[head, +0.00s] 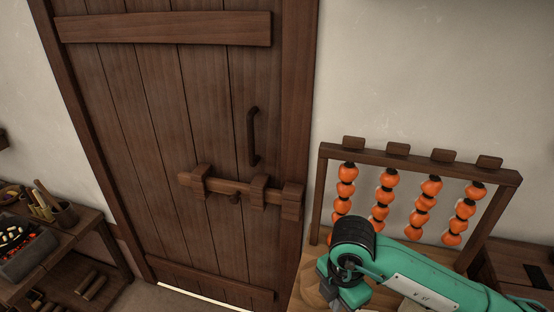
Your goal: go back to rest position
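My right arm (428,287), teal with a black joint, comes in from the lower right. My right gripper (343,290) hangs below the black joint, over a wooden surface in front of the rack. Its fingertips are not clear, so I cannot tell whether it is open or shut. My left gripper is not in view.
A closed-looking plank door (165,130) with a sliding wooden bolt (228,187) and a handle (252,137) fills the middle. A wooden rack (420,162) with strings of orange beads (382,200) stands at right. A shelf table (75,228) with tools stands at left.

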